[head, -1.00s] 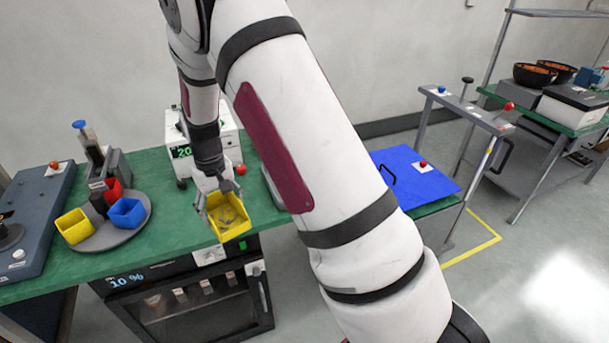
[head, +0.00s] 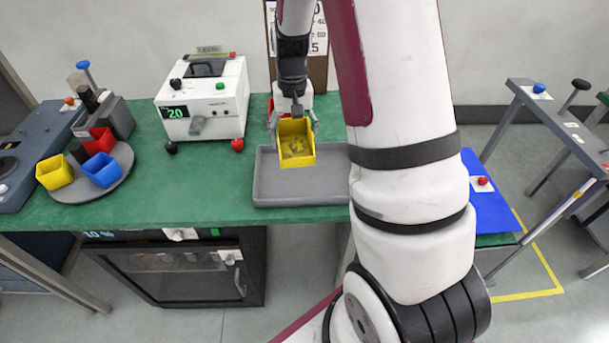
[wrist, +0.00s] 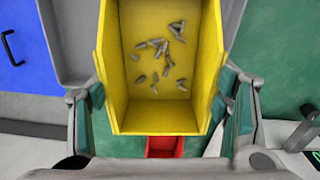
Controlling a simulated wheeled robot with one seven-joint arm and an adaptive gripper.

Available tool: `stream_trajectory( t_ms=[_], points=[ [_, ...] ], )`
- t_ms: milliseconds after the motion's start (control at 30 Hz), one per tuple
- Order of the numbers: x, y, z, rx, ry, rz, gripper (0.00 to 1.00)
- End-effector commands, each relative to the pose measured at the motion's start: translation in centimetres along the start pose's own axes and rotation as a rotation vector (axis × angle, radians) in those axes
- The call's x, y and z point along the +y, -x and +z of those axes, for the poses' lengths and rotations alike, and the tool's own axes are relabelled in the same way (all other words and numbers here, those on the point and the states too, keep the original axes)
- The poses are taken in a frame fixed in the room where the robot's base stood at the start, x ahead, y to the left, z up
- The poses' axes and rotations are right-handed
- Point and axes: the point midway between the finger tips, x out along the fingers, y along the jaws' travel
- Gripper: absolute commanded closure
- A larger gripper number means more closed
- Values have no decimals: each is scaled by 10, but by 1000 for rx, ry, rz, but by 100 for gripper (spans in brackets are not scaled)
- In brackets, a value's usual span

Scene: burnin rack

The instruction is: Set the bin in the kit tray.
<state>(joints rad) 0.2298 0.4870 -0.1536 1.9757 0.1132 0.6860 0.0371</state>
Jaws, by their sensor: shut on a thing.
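My gripper (head: 292,118) is shut on a yellow bin (head: 297,158), with a finger at each side. The bin holds several small grey metal parts, clear in the wrist view (wrist: 160,121). The grey kit tray (head: 270,190) lies on the green bench. In the head view the bin appears over the tray's back part, seemingly held above it. My arm hides the tray's right end. In the wrist view grey tray surface (wrist: 75,40) shows beside the bin.
A white device reading 20 (head: 205,100) stands left of the tray. A round grey turntable (head: 112,185) holds red, blue (head: 102,170) and yellow (head: 54,172) bins. A blue panel (head: 490,205) lies right of my arm. A red thing (wrist: 165,147) shows below the bin in the wrist view.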

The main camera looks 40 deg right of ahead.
Motion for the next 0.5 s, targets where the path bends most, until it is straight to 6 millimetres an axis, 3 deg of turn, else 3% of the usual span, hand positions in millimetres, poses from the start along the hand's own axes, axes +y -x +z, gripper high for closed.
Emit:
stream_trajectory(
  t_ms=[33, 167, 500],
  points=[
    [13, 0, -1, 1, -41, -1, 63],
    [31, -3, 3, -2, -98, -1, 63],
    [33, -55, 5, -4, -105, -1, 63]
  ],
)
